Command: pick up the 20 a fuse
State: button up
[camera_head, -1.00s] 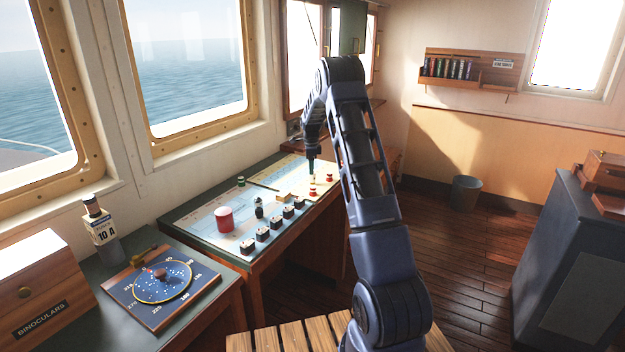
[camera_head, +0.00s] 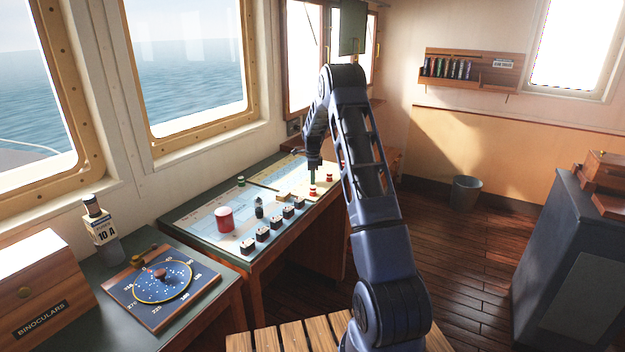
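My gripper (camera_head: 314,163) points down over the far right part of the chart table (camera_head: 182,222). It is small and dark here, so I cannot tell whether its fingers are open or shut. A thin dark green upright shape (camera_head: 313,175) shows just below it; I cannot tell whether this is a finger or a separate thing. A small red piece (camera_head: 313,191) stands directly under that, and another red piece (camera_head: 329,177) stands to its right. A bottle-like fuse labelled 10 A (camera_head: 103,232) stands on the near left counter. No 20 A label is readable.
A red and white cylinder (camera_head: 224,220), a dark figure-like piece (camera_head: 259,208), a small green piece (camera_head: 240,181) and a row of several dark blocks (camera_head: 275,236) stand on the chart table. A round dial board (camera_head: 150,300) and binoculars box (camera_head: 42,290) are at near left.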

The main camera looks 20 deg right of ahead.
jog(key=shift+c, duration=0.8)
jog(key=shift+r, duration=0.1)
